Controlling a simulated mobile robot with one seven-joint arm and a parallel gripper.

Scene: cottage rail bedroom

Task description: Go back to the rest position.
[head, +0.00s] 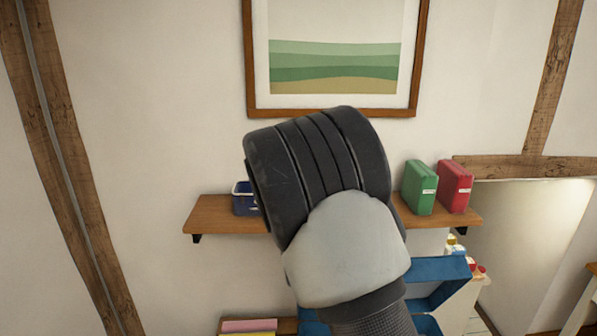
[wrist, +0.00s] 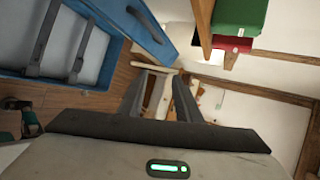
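My arm fills the middle of the head view, and my gripper is hidden behind it there. In the wrist view my gripper (wrist: 160,78) shows two dark fingers, spread apart with a gap between them. I see nothing held in the gap, only background things farther off.
A wooden wall shelf (head: 212,212) bears a blue container (head: 243,198), a green box (head: 419,187) and a red box (head: 455,185). Below is an open blue case (head: 447,271), close at left in the wrist view (wrist: 112,75). A framed picture (head: 333,112) hangs above.

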